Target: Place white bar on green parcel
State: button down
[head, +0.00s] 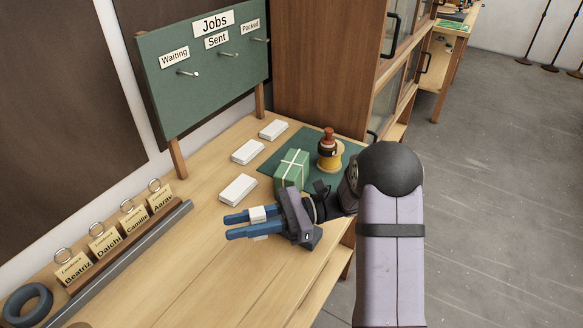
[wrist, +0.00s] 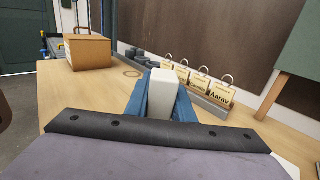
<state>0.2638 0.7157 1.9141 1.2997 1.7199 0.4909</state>
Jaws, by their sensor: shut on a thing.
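My gripper (head: 238,226) has blue fingers and is shut on a white bar (head: 258,214), above the wooden table. The white bar also shows between the fingers in the wrist view (wrist: 168,95). In the head view the fingers hide part of it. The green parcel (head: 283,170) is tied with a pale ribbon. It sits at the near left of a dark green mat (head: 268,166), behind my gripper. My gripper and the bar are in front and to the left of the parcel, apart from it.
Three white blocks (head: 238,189) lie in a row left of the mat. A yellow-and-red bottle-like object (head: 328,150) stands behind the parcel. A rack of name tags (head: 120,240) and a grey bar lie at the left. A jobs board (head: 210,95) stands behind. The table's front middle is clear.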

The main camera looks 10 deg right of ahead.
jog(key=w+d+r+m+t+h, duration=0.2)
jog(key=w+d+r+m+t, duration=0.3)
jog(key=w, duration=0.6)
jog(key=w+d+r+m+t+h, duration=0.25)
jog(key=w+d+r+t, duration=0.4)
jog(key=w, duration=0.45)
notch_tip(320, 180, down, 10)
jog(key=w+d+m+t+p, duration=0.1)
jog(key=w+d+m+t, duration=0.1)
jog(key=shift+w+d+h, duration=0.15)
jog(key=shift+w+h, duration=0.2)
jog(key=shift+w, duration=0.05)
jog(key=shift+f, duration=0.1)
jog(key=c, duration=1.5)
grip_release()
jog(key=shift+c, duration=0.2)
jog(key=b+v, duration=0.3)
jog(key=v, duration=0.9)
